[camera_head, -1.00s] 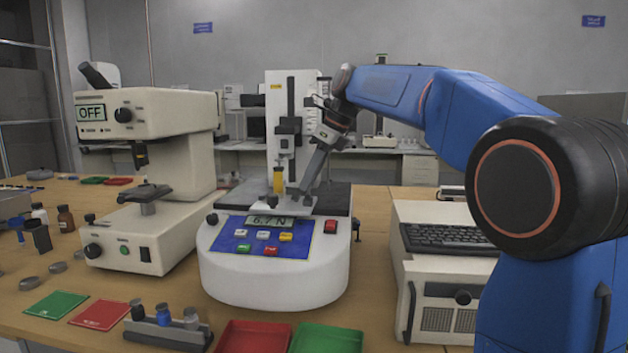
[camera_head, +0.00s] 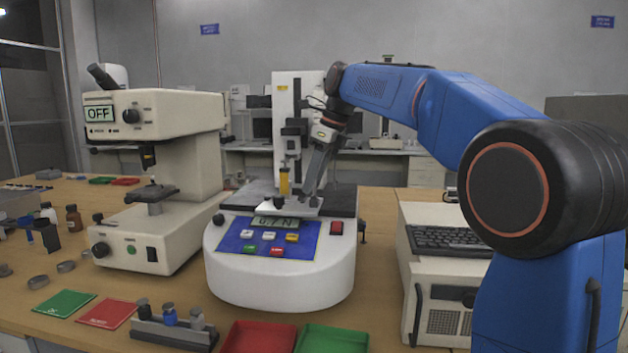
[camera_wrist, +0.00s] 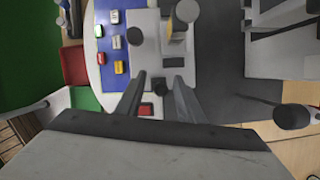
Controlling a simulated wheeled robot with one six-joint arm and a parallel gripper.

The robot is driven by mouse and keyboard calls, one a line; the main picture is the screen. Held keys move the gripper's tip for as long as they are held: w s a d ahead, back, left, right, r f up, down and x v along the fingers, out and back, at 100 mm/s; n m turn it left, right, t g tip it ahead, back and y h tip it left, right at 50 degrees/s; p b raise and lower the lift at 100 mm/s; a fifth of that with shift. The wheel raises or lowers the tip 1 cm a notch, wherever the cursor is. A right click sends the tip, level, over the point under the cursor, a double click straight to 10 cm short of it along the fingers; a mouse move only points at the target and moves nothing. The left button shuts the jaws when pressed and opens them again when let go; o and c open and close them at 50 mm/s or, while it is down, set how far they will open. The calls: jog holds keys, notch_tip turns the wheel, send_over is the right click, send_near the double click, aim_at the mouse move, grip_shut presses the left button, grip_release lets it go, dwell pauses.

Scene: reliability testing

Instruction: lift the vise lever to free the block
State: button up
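The light-coloured vise plate (camera_head: 270,207) sits on the white force tester (camera_head: 290,285), below its upright column. In the wrist view, the pale vise plate (camera_wrist: 150,45) lies just beyond my fingertips. My gripper (camera_head: 310,198) points down at the right side of this plate. In the wrist view its two fingers (camera_wrist: 160,80) stand apart, with a small dark knob (camera_wrist: 160,88) showing between them. This knob may be the lever's end. I cannot tell whether the fingers touch it. I cannot pick out the block clearly.
A microscope-like machine (camera_head: 150,180) reading OFF stands at left. Red (camera_head: 258,338) and green trays (camera_head: 330,340) are in front. A beige computer case with a keyboard (camera_head: 450,240) is close at right. The tester's button panel (camera_head: 268,238) faces front.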

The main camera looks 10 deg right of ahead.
jog(key=v, duration=1.7)
jog(key=shift+r, duration=0.2)
